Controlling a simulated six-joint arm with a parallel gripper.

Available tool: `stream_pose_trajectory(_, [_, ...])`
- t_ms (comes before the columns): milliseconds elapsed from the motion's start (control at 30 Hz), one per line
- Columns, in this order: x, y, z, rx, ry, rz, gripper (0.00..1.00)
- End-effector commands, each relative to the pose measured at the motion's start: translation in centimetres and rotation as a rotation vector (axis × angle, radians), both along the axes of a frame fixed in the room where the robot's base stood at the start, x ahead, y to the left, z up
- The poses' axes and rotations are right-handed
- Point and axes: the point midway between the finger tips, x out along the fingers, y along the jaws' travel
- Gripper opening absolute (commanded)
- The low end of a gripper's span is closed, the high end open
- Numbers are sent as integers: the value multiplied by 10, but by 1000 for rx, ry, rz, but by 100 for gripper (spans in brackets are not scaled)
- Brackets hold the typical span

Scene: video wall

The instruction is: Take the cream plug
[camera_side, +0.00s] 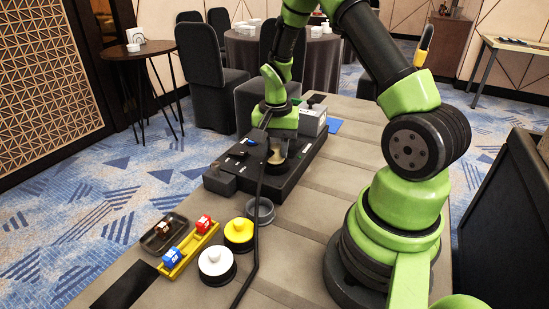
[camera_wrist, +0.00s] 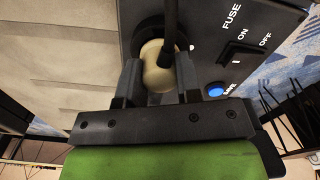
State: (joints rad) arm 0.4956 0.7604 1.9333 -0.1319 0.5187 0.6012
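The cream plug (camera_wrist: 157,68) sits between the two fingers of my gripper (camera_wrist: 160,82) in the wrist view, its far end at a dark round socket. Both fingers appear to touch its sides. A black cable (camera_wrist: 170,25) crosses in front of it. In the side view, my gripper (camera_side: 277,142) points down at the cream plug (camera_side: 277,157), which stands on the long black panel box (camera_side: 290,172). The exact contact between plug and socket is hidden.
The panel carries a fuse switch (camera_wrist: 243,52) and a blue button (camera_wrist: 215,90). A white round piece (camera_side: 215,262), a yellow one (camera_side: 239,231) and a grey ring (camera_side: 261,210) stand in front. A yellow holder (camera_side: 190,250) bears red and blue blocks beside a dark tray (camera_side: 151,243).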

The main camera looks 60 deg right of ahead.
Motion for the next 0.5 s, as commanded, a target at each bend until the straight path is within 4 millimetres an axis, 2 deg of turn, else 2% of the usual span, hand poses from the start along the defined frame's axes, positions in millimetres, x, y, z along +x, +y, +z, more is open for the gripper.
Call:
stream_pose_trajectory(167, [0, 0, 1, -1, -1, 0, 19])
stream_pose_trajectory(500, [1, 0, 18, -1, -3, 1, 19])
